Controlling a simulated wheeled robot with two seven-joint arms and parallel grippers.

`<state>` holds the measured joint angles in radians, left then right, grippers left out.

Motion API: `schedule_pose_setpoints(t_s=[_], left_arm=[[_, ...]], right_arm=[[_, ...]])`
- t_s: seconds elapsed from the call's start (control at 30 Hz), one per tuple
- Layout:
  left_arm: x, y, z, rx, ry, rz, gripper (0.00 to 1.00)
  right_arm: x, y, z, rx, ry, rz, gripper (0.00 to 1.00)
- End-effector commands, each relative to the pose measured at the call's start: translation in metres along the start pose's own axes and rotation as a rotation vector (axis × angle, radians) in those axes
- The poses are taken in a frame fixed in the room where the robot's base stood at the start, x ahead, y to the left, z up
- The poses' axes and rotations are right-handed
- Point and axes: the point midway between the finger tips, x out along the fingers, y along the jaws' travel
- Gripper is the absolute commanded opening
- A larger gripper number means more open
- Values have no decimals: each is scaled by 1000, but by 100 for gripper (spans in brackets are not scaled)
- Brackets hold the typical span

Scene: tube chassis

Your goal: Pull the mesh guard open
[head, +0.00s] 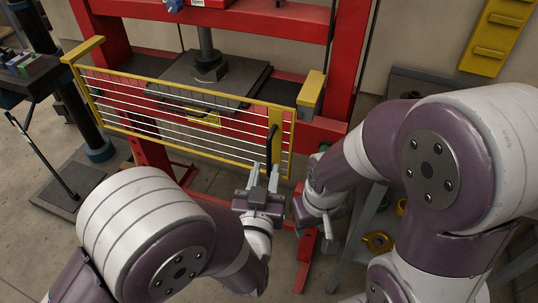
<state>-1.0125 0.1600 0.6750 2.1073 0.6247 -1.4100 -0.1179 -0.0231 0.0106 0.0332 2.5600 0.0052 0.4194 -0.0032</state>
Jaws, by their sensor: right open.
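The mesh guard (160,112) is a yellow frame with pale horizontal wires, standing across the front of a red press. A black upright handle (272,143) is on a yellow plate at its right end. My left gripper (265,170) points toward the guard just below the handle, its two fingers apart. The lower end of the handle shows close to the fingertips; I cannot tell whether they touch. My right gripper (325,243) is open, lower and to the right, apart from the guard and partly hidden by its own wrist.
The red press frame (344,70) rises behind the guard, with a dark plate and ram (209,64) inside. A dark stand (30,75) is at left. A yellow ring (378,243) sits low at right.

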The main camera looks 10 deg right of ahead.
Motion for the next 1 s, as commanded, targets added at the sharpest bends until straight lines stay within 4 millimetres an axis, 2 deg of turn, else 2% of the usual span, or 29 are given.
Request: schedule_pose_setpoints(t_s=[0.1,0.3,0.67,0.7,0.77,1.0], left_arm=[[24,-1,0,0,0,-3,29],[48,0,0,0,0,0,29],[54,0,0,0,-2,1,29],[54,0,0,0,-2,1,16],[53,0,0,0,-2,1,0],[53,0,0,0,-2,2,0]], right_arm=[[1,0,0,0,0,0,43],[1,0,0,0,0,0,43],[1,0,0,0,0,0,43],[1,0,0,0,0,0,43],[1,0,0,0,0,0,43],[2,0,0,0,0,0,43]])
